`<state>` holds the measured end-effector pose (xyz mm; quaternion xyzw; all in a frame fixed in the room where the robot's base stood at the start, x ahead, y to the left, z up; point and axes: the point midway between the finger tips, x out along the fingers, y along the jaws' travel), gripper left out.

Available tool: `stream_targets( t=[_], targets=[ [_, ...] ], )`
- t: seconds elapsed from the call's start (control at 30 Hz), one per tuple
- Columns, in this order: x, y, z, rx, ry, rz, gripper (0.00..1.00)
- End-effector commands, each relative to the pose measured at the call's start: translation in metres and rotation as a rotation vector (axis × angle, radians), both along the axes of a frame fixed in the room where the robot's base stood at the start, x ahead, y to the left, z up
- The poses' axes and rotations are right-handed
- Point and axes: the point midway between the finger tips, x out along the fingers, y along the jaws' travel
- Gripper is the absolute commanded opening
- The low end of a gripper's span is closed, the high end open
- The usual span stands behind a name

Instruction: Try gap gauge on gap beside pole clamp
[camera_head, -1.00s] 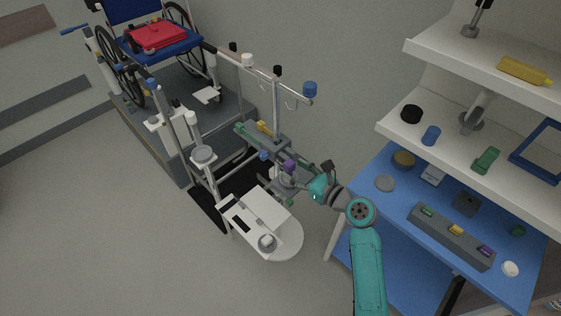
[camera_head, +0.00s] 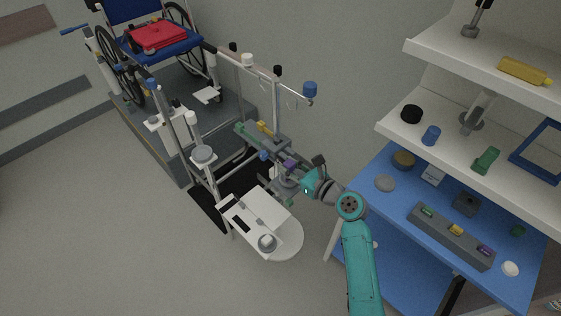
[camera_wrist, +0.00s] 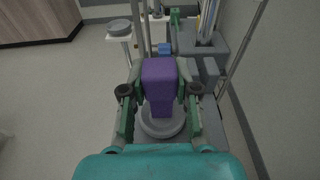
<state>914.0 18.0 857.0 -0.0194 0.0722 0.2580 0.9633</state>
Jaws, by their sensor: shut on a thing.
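My gripper (camera_wrist: 158,97) is shut on a purple gap gauge (camera_wrist: 160,78), which stands between its green-padded fingers in the wrist view. In the head view the gauge (camera_head: 290,163) shows as a small purple patch at the end of my gripper (camera_head: 287,170). The grey pole clamp (camera_head: 272,147) is on the upright pole, just up and left of the gauge. In the wrist view grey blocks (camera_wrist: 207,72) lie ahead and to the right of the gauge. The gap itself is hard to make out, and I cannot tell whether the gauge touches the clamp.
A round grey disc (camera_wrist: 161,120) lies below the gauge. A white tray (camera_head: 270,207) stands below my gripper. At right, a blue table (camera_head: 400,217) carries a grey rack (camera_head: 440,233) with coloured pieces. A wheelchair (camera_head: 160,42) stands behind. The floor at left is clear.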

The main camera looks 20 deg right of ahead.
Motion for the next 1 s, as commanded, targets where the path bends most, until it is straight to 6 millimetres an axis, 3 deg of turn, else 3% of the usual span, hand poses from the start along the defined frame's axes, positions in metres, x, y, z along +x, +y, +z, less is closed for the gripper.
stream_targets(
  t=[0.27, 1.0],
  targets=[
    [0.000, 0.000, 0.005, -0.001, -0.002, 0.000, 0.00],
    [0.000, 0.000, 0.049, -0.001, -0.002, 0.000, 0.00]
  ],
)
